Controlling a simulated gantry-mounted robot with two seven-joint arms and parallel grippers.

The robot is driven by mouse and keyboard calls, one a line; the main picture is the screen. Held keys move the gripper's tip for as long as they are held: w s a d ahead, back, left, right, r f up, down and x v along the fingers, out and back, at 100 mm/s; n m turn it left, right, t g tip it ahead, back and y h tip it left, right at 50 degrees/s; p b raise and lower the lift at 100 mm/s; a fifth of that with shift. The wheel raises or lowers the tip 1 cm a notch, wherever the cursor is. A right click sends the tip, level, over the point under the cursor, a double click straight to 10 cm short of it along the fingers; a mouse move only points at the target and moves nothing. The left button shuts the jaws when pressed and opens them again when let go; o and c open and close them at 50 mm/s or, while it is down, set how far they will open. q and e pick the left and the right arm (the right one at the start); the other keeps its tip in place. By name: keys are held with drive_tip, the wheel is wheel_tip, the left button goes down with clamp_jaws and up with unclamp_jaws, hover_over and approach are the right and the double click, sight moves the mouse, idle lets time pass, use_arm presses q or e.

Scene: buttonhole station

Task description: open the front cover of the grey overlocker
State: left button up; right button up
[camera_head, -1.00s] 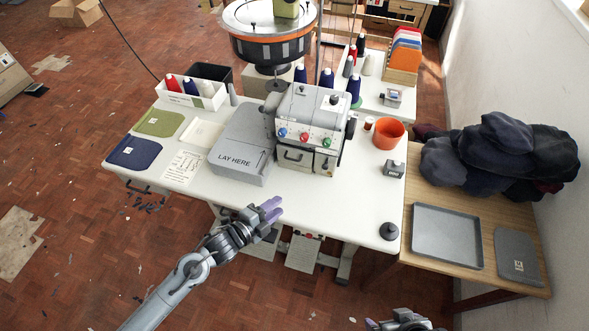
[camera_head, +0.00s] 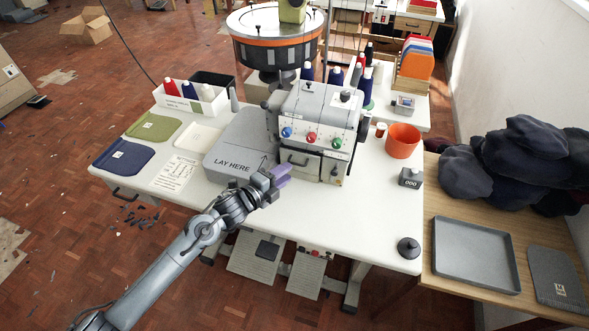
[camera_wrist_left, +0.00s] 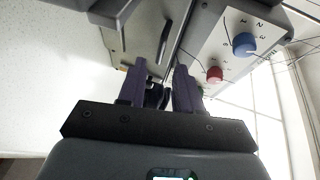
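The grey overlocker (camera_head: 318,118) stands on the white table, with blue, red and green dials on its face. Its front cover (camera_head: 300,165) is the pale panel below the dials, with a dark handle (camera_head: 297,159); it looks shut. My left gripper (camera_head: 284,174) is just in front of the cover's lower left part, below the handle, and hides a little of that area. In the left wrist view its two purple fingers (camera_wrist_left: 160,78) stand apart with nothing clearly held between them. The blue dial (camera_wrist_left: 243,44) and red dial (camera_wrist_left: 215,74) show there at right. My right gripper is out of view.
The grey "LAY HERE" platform (camera_head: 238,150) adjoins the machine's left side. An orange pot (camera_head: 402,141), a small counter box (camera_head: 410,178) and a black round weight (camera_head: 408,248) stand on the right. The table's front strip (camera_head: 340,225) is clear.

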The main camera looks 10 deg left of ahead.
sight(297, 165)
use_arm(q)
drive_tip(key=shift+b+x, duration=0.6)
drive_tip(key=shift+x, duration=2.05)
clamp_jaws()
